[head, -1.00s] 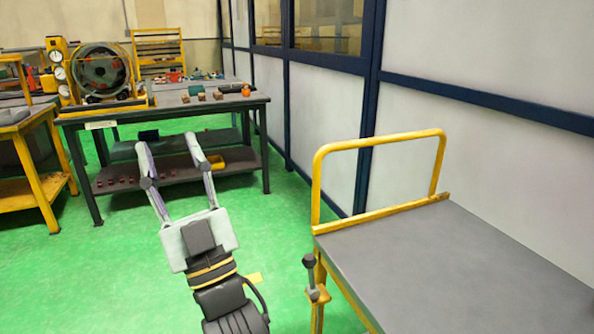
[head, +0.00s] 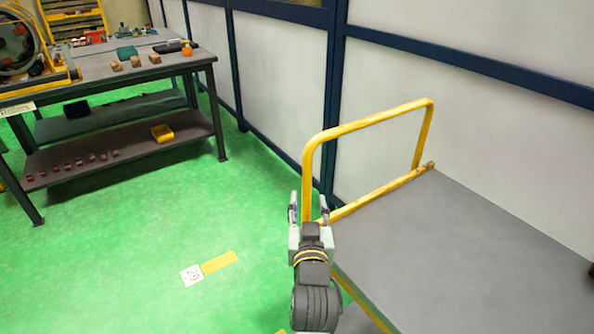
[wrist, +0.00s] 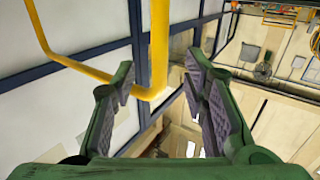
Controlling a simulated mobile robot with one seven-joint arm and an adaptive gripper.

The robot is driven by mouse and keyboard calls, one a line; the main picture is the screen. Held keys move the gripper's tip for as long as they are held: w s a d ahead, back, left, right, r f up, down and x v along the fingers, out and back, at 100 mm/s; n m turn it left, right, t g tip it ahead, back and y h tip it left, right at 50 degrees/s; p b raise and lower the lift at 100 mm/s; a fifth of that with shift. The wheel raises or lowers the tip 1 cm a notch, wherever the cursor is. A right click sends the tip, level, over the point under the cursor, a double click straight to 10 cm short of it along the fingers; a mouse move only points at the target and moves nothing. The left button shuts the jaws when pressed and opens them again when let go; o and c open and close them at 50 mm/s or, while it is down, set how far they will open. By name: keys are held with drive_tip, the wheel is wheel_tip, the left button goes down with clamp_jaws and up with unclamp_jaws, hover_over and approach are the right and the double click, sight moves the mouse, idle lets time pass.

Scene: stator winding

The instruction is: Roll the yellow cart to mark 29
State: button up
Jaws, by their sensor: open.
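The yellow cart has a grey deck (head: 440,255) and a yellow tube handle (head: 368,117) at its far end, on the right of the head view. My gripper (head: 308,200) is open at the handle's near left post, with a finger on each side of it in that view. In the wrist view the yellow post (wrist: 159,45) shows between the open fingers (wrist: 160,78); I cannot tell whether either finger touches it. The mark 29 (head: 191,275) is a white floor label left of the cart, beside a yellow strip (head: 219,262).
A dark workbench (head: 110,75) with a lower shelf stands at the upper left, carrying wooden blocks and a yellow tray (head: 162,132). A white panelled wall (head: 270,75) with dark blue frames runs behind the cart.

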sight(307, 180)
drive_tip(key=w+b, duration=0.6)
drive_tip(key=w, duration=0.3)
drive_tip(key=shift+w+a+r, duration=0.1)
drive_tip(key=shift+w+a, duration=0.05)
drive_tip(key=shift+w, duration=0.6)
drive_tip(key=shift+c, duration=0.5)
clamp_jaws()
